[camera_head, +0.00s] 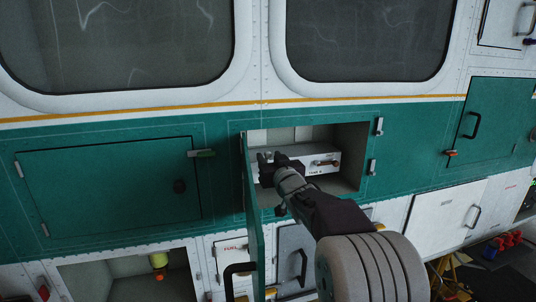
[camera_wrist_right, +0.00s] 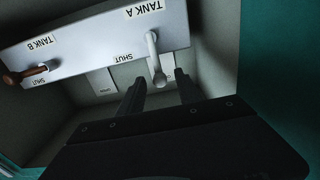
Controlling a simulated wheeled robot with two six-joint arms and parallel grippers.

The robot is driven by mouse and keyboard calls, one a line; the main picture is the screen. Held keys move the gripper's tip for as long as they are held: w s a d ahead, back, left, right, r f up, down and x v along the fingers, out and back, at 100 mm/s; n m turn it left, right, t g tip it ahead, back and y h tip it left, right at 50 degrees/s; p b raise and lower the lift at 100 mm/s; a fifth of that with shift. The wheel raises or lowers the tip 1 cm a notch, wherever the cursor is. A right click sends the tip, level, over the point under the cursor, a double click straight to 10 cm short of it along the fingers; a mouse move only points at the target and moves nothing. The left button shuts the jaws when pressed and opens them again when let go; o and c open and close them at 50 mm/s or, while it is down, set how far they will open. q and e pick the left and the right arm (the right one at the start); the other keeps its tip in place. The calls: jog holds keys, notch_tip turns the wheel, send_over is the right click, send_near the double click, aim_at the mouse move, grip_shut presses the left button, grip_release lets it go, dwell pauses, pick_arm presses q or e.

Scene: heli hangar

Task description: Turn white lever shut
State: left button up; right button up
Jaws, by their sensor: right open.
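The white lever (camera_wrist_right: 155,62) shows in the right wrist view on a light grey valve panel (camera_wrist_right: 95,38), under the label TANK A and beside a SHUT mark. The picture there is turned upside down. My right gripper (camera_wrist_right: 159,80) is open, its two fingers on either side of the lever's free end in the picture; I cannot tell whether they touch it. In the head view my right gripper (camera_head: 274,163) reaches into the open compartment (camera_head: 345,140) and hides the white lever's end of the panel. My left gripper is not in view.
A second lever, brown-red (camera_wrist_right: 25,74), sits at TANK B; it also shows in the head view (camera_head: 327,163). The open green door (camera_head: 252,215) stands close to the left of my right gripper. The compartment walls enclose the panel. A closed green hatch (camera_head: 110,190) lies further left.

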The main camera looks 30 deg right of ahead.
jog(key=shift+w+d+r, duration=0.1)
jog(key=shift+w+d, duration=0.05)
jog(key=shift+w, duration=0.25)
jog(key=shift+s, duration=0.1)
grip_shut()
dwell(1.1)
